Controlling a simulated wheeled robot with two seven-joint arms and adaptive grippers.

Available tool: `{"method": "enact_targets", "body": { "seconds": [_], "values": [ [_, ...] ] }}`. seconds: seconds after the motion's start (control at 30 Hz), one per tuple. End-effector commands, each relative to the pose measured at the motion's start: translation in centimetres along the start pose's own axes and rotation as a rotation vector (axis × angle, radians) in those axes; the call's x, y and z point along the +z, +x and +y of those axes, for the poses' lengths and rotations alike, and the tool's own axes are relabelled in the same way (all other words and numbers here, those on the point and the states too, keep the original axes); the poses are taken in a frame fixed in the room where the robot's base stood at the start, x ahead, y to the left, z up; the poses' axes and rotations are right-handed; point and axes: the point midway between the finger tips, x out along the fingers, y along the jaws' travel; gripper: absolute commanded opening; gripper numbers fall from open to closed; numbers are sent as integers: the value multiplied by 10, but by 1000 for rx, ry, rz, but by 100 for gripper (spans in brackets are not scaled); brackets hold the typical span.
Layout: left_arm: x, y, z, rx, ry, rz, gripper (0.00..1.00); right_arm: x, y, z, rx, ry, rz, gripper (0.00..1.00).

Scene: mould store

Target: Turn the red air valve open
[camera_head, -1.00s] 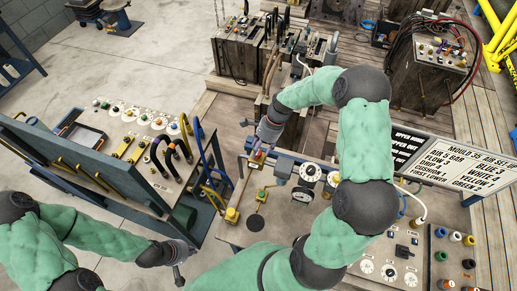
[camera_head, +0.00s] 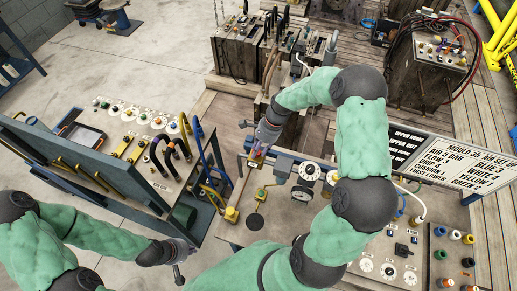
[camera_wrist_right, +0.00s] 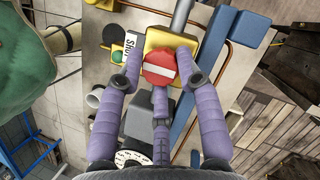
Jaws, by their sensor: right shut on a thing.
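The red air valve (camera_wrist_right: 160,70) is a round red knob with a white bar across its face. It sits on a yellow block (camera_wrist_right: 172,40), beside a white label that is partly covered. My right gripper (camera_wrist_right: 160,72) has its purple fingers around the knob and is shut on it. The white bar lies roughly crosswise in the right wrist view.
Dial gauges (camera_head: 310,171) stand just right of the valve. A blue bar (camera_wrist_right: 215,70) runs close by the knob. A lettered sign (camera_head: 455,155) is at the right. A blue-framed bench (camera_head: 120,160) with hoses and coloured knobs stands at the left.

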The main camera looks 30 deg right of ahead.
Motion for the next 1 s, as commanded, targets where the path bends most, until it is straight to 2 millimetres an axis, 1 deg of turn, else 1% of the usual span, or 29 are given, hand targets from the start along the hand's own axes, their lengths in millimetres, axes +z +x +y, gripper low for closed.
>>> {"method": "enact_targets", "body": {
  "seconds": [0.17,0.37,1.0],
  "values": [
    [0,1,0,0,0,0,0,2,-1,-3,15,-47,-1,3],
    [0,4,-2,0,0,0,0,2,0,-4,63,-165,-2,3],
    [-1,18,-6,0,0,0,0,5,1,-6,292,-719,-3,3]
  ]
}}
